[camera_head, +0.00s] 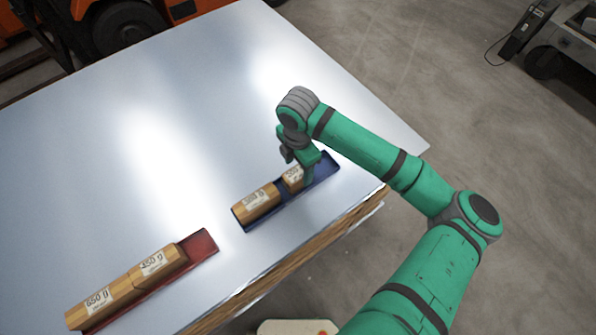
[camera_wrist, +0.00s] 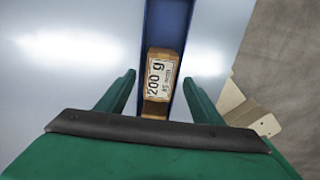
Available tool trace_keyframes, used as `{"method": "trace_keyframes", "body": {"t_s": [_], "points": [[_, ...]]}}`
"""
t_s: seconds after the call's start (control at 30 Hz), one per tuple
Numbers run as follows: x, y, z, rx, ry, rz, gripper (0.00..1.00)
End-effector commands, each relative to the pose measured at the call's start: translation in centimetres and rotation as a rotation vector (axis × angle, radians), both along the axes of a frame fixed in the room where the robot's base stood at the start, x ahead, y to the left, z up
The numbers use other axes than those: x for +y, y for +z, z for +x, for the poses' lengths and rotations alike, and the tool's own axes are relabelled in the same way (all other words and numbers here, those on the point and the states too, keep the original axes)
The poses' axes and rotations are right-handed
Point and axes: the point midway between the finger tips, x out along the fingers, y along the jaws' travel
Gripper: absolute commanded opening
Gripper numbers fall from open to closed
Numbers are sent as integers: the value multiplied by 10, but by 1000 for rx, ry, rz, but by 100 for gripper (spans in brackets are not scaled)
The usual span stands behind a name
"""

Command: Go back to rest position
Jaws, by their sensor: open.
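My gripper (camera_wrist: 160,98) is open in the wrist view, with its green fingers apart on either side of the blue tray (camera_wrist: 165,30). A wooden block labelled 200 g (camera_wrist: 161,78) lies in that tray between and just beyond the fingers; I cannot tell how high the fingers are above it. In the head view my gripper (camera_head: 308,168) is over the right part of the blue tray (camera_head: 325,170) and partly hides the small block (camera_head: 293,179).
A larger wooden block (camera_head: 257,203) lies at the left end of the blue tray. A red tray (camera_head: 203,246) holds two wooden blocks, labelled 650 g (camera_head: 103,300) and 450 g (camera_head: 157,263). The metal tabletop (camera_head: 80,150) is clear behind the trays. An orange vehicle (camera_head: 130,20) stands beyond.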

Motion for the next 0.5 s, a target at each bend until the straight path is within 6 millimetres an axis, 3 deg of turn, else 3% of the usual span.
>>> {"method": "trace_keyframes", "body": {"t_s": [0.2, 0.5], "points": [[0, 41, 0, -3, 3, 0, 61], [0, 66, -1, 1, 0, 0, 61]]}}
